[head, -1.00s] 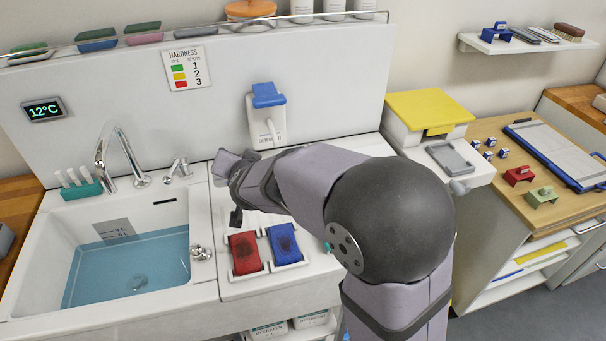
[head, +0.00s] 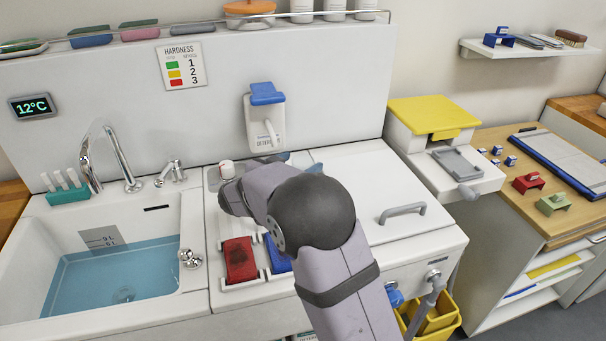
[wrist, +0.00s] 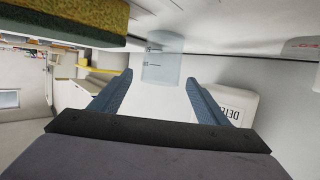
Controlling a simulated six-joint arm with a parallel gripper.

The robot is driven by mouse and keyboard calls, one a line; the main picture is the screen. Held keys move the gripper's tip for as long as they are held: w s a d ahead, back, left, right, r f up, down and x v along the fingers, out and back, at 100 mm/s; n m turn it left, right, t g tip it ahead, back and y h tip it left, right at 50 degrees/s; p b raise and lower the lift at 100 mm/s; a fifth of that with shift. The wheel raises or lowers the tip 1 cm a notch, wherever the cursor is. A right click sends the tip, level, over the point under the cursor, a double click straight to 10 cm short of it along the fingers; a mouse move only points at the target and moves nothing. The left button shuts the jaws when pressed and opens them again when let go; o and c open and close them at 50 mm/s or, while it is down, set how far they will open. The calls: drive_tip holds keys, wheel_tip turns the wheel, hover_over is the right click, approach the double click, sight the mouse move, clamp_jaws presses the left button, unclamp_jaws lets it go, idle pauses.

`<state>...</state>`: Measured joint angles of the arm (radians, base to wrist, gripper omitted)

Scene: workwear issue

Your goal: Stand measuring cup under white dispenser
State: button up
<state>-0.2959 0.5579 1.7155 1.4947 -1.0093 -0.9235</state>
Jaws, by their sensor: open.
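The white dispenser (head: 265,125) with a blue top is fixed to the white back panel in the head view. Its lettered body (wrist: 240,103) also shows at the right of the wrist view, which looks upside down. A clear measuring cup (wrist: 163,60) with dark marks stands in front of my gripper (wrist: 158,79). In the wrist view it appears between the open blue fingertips, and neither finger visibly touches it. My arm hides most of the gripper in the head view, and the cup cannot be made out clearly there.
A yellow-green sponge (wrist: 70,20) is close at the wrist view's upper left. Red (head: 239,260) and blue (head: 277,255) pads lie in a white holder beside the water-filled sink (head: 115,275). A lid with a grey handle (head: 402,212) is right of my arm.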

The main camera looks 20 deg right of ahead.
sight(308, 160)
drive_tip(key=shift+f+p+x, duration=0.1)
drive_tip(key=shift+p+x, duration=0.15)
drive_tip(key=shift+x, duration=1.35)
drive_tip(key=shift+f+p+x, duration=0.15)
drive_tip(key=shift+p+x, duration=0.05)
drive_tip(key=shift+x, duration=1.45)
drive_tip(key=shift+s, duration=0.1)
drive_tip(key=shift+c, duration=0.6)
drive_tip(key=c, duration=1)
